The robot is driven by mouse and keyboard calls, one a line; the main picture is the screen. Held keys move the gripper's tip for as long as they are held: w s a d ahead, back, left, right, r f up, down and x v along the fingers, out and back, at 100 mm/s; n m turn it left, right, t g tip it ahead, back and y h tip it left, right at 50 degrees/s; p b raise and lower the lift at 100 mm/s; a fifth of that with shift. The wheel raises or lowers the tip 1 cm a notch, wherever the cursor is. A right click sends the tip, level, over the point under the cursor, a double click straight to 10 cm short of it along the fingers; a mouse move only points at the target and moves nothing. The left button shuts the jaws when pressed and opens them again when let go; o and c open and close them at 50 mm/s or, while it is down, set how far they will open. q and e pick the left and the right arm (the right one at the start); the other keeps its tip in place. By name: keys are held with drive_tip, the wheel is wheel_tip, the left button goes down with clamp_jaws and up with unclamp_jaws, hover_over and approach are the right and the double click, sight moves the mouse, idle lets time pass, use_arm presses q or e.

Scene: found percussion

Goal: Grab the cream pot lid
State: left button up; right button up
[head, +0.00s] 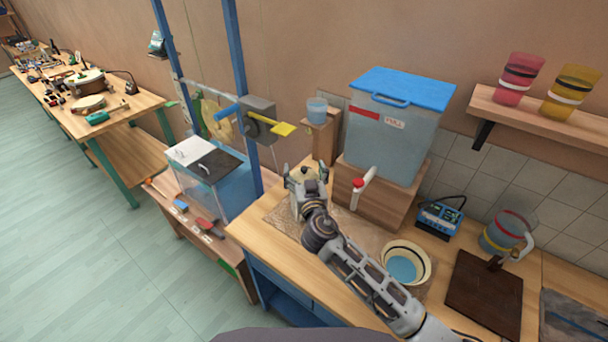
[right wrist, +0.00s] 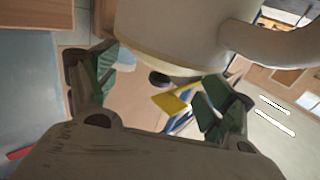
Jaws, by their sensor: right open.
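The cream pot (right wrist: 170,25) fills the top of the right wrist view, with its curved handle (right wrist: 275,42) to the right. The cream pot lid (right wrist: 150,62) shows as a yellowish edge with a dark knob (right wrist: 159,79) between my fingers. My right gripper (right wrist: 160,90) is open around the knob, its green-padded fingers on either side; I cannot tell whether they touch the lid. In the head view my right gripper (head: 305,173) is over the pot at the bench's left end and hides much of it. My left gripper is not in view.
A large clear tank (head: 385,140) with a blue lid stands on a wooden block behind my arm, its white tap (head: 362,187) close to my right gripper. A cream bowl (head: 425,263) of water lies beside my forearm. Blue posts (head: 243,90) rise at the bench's left.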

drive_tip(key=shift+w+a, duration=0.1)
drive_tip(key=shift+w, duration=0.45)
